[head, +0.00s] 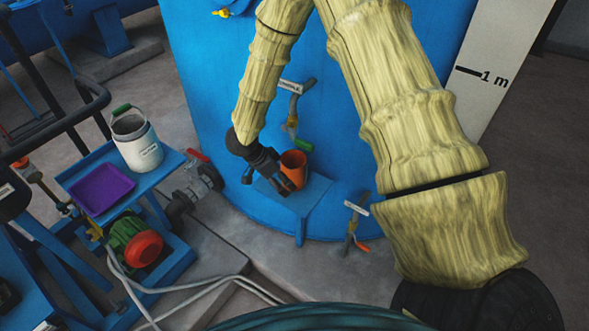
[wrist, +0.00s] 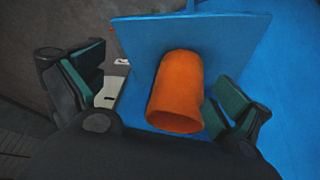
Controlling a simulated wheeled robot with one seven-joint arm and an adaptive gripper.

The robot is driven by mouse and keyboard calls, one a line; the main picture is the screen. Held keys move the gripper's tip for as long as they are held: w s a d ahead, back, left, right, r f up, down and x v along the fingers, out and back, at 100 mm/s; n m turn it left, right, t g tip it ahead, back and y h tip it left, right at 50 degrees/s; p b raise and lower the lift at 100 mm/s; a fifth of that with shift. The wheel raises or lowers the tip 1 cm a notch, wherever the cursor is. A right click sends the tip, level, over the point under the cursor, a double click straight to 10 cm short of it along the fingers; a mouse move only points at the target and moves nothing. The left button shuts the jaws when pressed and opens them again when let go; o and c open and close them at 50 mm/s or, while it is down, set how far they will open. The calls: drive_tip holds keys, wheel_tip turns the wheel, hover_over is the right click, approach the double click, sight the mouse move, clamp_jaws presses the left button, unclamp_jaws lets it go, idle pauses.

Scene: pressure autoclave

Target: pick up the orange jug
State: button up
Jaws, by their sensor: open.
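The orange jug (head: 293,168) stands on a small blue shelf (head: 312,192) fixed to the big blue tank. It also shows in the wrist view (wrist: 177,88), between the two fingers. My gripper (head: 281,183) is at the jug's left and front side in the head view. In the wrist view my gripper (wrist: 165,100) is open, one finger on each side of the jug, with a gap visible on the left. On the right the finger is close to the jug; I cannot tell if it touches. The jug's lower part is partly hidden by my gripper in the head view.
Above the shelf is a valve with a green handle (head: 303,144). A valve with an orange handle (head: 361,246) is right and below. A red-handled valve (head: 198,156) is left. A blue stand (head: 165,163) holds a white canister (head: 138,145) and a purple tray (head: 102,190).

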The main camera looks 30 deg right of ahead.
sight(285, 163)
drive_tip(key=w+d+r+m+y+p, duration=0.1)
drive_tip(key=w+d+r+m+p, duration=0.15)
drive_tip(key=w+r+m, duration=0.3)
drive_tip(key=shift+n+g, duration=0.4)
drive_tip(key=shift+n, duration=0.05)
drive_tip(key=x, duration=0.1)
drive_tip(key=p+x, duration=0.1)
drive_tip(key=x, duration=0.1)
drive_tip(key=w+x, duration=0.1)
drive_tip(key=x, duration=0.1)
drive_tip(key=shift+d+f, duration=0.2)
drive_tip(key=shift+d, duration=0.2)
drive_tip(key=shift+s+d+f+p, duration=0.2)
drive_tip(key=shift+f+p, duration=0.25)
drive_tip(key=shift+p, duration=0.15)
drive_tip(key=shift+p+x, duration=1)
drive_tip(key=shift+x, duration=1.2)
drive_tip(key=shift+w, duration=0.1)
drive_tip(key=c, duration=1.1)
drive_tip(key=shift+c, duration=0.5)
drive_tip(key=shift+b, duration=0.3)
drive_tip(key=shift+c, duration=0.2)
